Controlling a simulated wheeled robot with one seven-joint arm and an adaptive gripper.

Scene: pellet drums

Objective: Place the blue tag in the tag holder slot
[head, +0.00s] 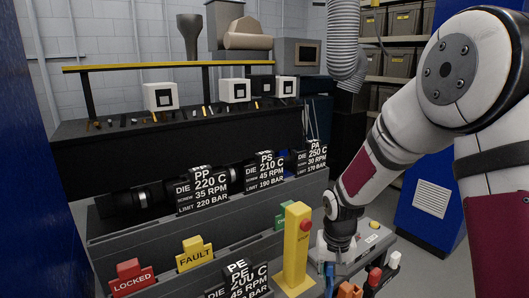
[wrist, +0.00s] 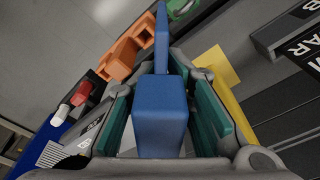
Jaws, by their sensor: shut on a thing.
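The blue tag (wrist: 160,112) is a block with a thin upright plate, between my gripper's teal finger pads in the wrist view. My gripper (wrist: 165,100) is shut on it. In the head view my gripper (head: 338,252) points down just right of the yellow post, and a small blue part (head: 330,272) shows below it. A grey rail holds a red LOCKED tag (head: 131,279) and a yellow FAULT tag (head: 195,254). A green tag (head: 283,217) stands farther along, partly hidden by the post. I cannot tell which slot is the tag holder's empty one.
A yellow post with a red button (head: 298,245) stands close to my gripper's left. Orange (wrist: 122,62), red and white pieces lie close by in the wrist view. Black setting signs (head: 203,190) stand along the ledges. A blue cabinet (head: 432,205) is at right.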

